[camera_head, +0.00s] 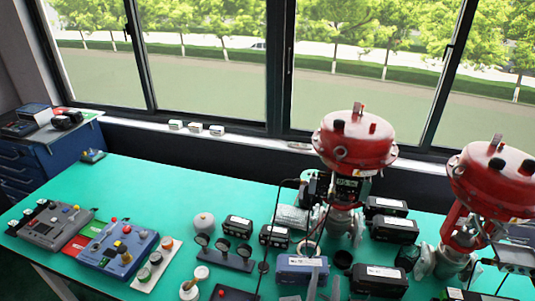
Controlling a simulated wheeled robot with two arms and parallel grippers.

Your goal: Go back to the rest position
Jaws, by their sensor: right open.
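My right gripper (324,279) shows at the bottom edge, right of centre, as two grey fingers standing apart. It is open, and I see nothing between the fingers. It is in front of a dark blue box (301,268) and a black box (379,279) on the green table (160,185). The rest of my right arm is out of the frame. My left gripper is not in view. A red-topped valve (353,140) stands upright behind the right gripper.
A second red valve (490,180) stands at the right. Gauges (222,246), a blue control box (118,247) and a grey one (52,224) are on the table. A blue cabinet (55,155) is at the left. The table's back left is mostly clear, before the windows.

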